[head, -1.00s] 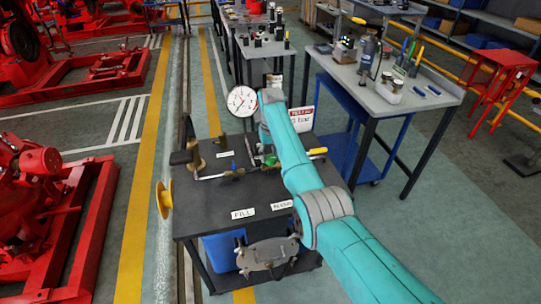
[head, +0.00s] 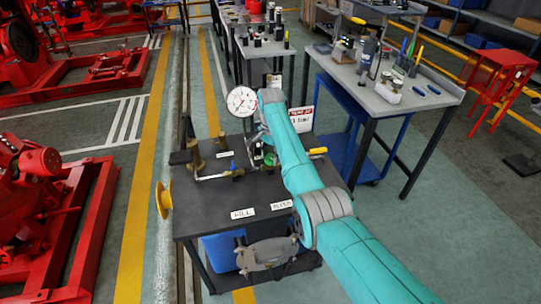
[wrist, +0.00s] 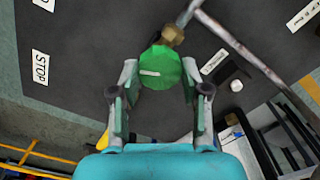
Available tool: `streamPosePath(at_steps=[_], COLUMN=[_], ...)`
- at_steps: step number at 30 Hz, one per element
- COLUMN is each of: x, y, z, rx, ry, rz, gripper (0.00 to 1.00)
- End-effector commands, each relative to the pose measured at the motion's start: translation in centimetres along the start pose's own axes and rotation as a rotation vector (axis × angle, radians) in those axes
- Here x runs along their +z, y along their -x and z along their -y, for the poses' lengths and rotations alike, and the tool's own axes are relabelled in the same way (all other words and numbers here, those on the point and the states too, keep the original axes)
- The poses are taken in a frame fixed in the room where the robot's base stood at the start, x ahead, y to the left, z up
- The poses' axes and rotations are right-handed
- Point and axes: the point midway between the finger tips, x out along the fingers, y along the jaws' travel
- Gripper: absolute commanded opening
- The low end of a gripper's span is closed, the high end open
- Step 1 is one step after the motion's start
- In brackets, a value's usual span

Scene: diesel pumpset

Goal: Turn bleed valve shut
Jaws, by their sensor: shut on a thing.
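The green valve knob (wrist: 160,67), many-sided with a white line on its face, sits on a brass fitting (wrist: 173,35) in the wrist view. I take it to be the bleed valve. My gripper (wrist: 160,85) is shut on it, with one finger on each side. In the head view only a little of the green knob (head: 270,160) shows beside my arm, which hides most of it. The white BLEED label (head: 281,205) lies on the dark bench top (head: 215,225) in front.
A round pressure gauge (head: 242,101) stands at the bench's back. A blue-handled valve (head: 236,168) on a pipe is left of my arm, and a yellow handle (head: 318,151) is right. A FILL label (head: 242,213) and yellow wheel (head: 162,200) are at the left.

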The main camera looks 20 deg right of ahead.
Motion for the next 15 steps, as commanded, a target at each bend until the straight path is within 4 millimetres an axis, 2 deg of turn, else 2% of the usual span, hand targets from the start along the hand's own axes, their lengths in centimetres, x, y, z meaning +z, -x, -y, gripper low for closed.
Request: streamPosePath(at_steps=[6,15], x=[0.01,0.02], y=[-0.05,-0.04], z=[-0.04,-0.05], rx=[0.000,0.000], ry=[-0.179,-0.348], rz=[0.000,0.000], gripper=[0.11,0.11])
